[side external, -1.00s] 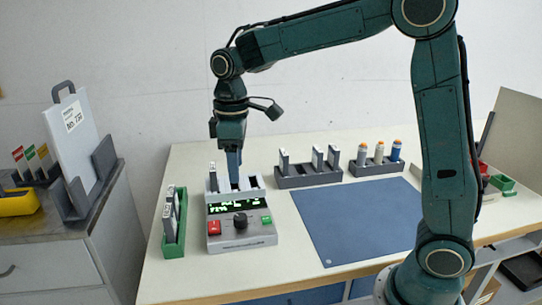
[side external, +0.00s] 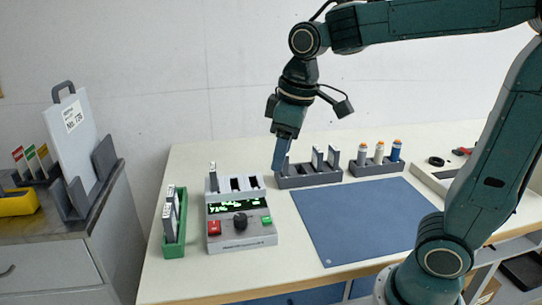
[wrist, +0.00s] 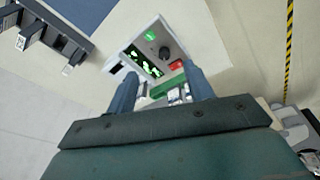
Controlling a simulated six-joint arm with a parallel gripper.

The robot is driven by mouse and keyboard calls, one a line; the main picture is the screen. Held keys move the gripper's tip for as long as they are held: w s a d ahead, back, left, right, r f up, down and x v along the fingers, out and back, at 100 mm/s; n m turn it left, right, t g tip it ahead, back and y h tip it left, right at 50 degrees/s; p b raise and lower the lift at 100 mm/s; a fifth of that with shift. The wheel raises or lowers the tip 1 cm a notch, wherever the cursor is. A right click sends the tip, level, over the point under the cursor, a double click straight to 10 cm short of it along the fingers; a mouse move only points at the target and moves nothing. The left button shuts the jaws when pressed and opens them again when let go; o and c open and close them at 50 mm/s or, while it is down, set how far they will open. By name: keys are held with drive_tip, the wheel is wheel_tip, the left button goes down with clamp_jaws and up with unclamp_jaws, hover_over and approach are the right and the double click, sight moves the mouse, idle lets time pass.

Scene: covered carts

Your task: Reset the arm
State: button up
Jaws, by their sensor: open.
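My gripper (side external: 281,160) is raised and tilted near the left end of the grey rack, its tips overlapping that rack in the side view. In the wrist view its two blue fingers (wrist: 162,88) stand apart, with nothing clearly held between them. The control box (side external: 240,238) has a lit green display, a dark knob, and red and green buttons. It also shows between and beyond the fingers in the wrist view (wrist: 152,48). One white cartridge (side external: 213,175) stands in its left slot; the other slots look empty.
A green rack (side external: 174,248) with white cartridges is left of the box. The grey rack (side external: 318,182) holds upright cartridges, one partly hidden by my gripper. A grey cabinet (side external: 60,265) is at left.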

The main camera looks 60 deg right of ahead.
drive_tip(key=s+d+f+m+t, duration=0.1)
drive_tip(key=s+m+t, duration=0.2)
drive_tip(key=s, duration=1)
drive_tip(key=shift+d+f+m, duration=0.35)
drive_tip(key=shift+f+m, duration=0.05)
idle(0.3)
